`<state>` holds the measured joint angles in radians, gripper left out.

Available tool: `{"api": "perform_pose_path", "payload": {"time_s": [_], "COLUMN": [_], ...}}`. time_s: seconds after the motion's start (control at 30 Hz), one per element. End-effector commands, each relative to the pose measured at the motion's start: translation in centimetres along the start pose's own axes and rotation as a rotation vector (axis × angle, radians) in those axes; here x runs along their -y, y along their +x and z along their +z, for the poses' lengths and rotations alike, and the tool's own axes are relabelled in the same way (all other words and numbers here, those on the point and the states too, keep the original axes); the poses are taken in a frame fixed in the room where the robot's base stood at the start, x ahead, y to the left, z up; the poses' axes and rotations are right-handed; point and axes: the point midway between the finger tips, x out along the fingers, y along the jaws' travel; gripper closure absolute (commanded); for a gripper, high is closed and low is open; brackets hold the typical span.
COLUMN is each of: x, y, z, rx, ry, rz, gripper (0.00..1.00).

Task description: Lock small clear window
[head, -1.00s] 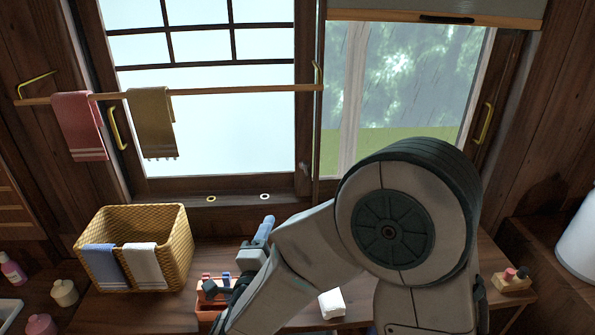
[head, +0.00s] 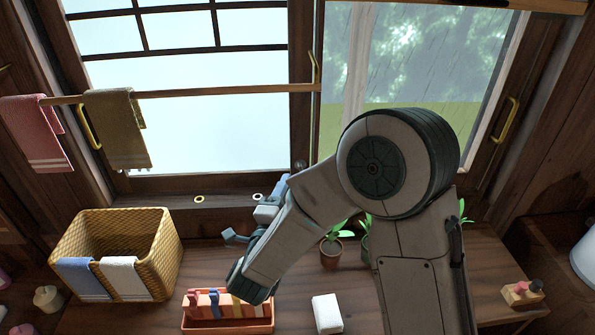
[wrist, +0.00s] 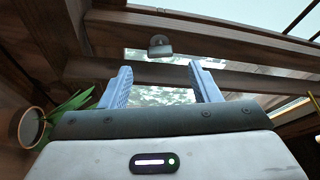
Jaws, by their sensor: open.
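The clear window (head: 430,60) on the right shows trees outside, beside a paler lattice window (head: 190,110) on the left. A small round metal lock knob (head: 299,165) sits on the dark frame where the two meet. In the wrist view a rounded metal knob (wrist: 160,46) shows on the wooden frame, ahead of and above the fingertips. My gripper (head: 280,187), with blue fingers, is below and slightly left of the knob in the head view. The fingers are spread apart and empty in the wrist view (wrist: 162,80). They appear apart from the knob.
A wooden towel bar (head: 200,93) with two towels crosses the lattice window. A wicker basket (head: 150,265), a red caddy (head: 225,325), a white block (head: 327,313) and potted plants (head: 331,252) stand on the counter. Two rings (head: 199,198) lie on the sill.

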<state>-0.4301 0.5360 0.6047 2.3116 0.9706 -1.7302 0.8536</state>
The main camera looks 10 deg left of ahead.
Motion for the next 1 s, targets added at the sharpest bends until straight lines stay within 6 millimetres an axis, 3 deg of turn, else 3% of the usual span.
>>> {"api": "perform_pose_path", "payload": {"time_s": [0.1, 0.3, 0.73, 0.9, 1.0], "x": [0.2, 0.1, -0.1, -0.1, -0.1], "y": [2.6, 5.3, 6.3, 6.2, 6.2], "z": [-0.2, -0.2, -0.2, -0.2, -0.2], "rx": [-0.005, -0.004, -0.004, -0.004, -0.004], "ry": [-0.001, 0.0, 0.0, 0.0, -0.001], "rz": [0.003, 0.002, 0.002, 0.002, 0.001], "gripper": [0.44, 0.44, 0.44, 0.89, 0.88]}}
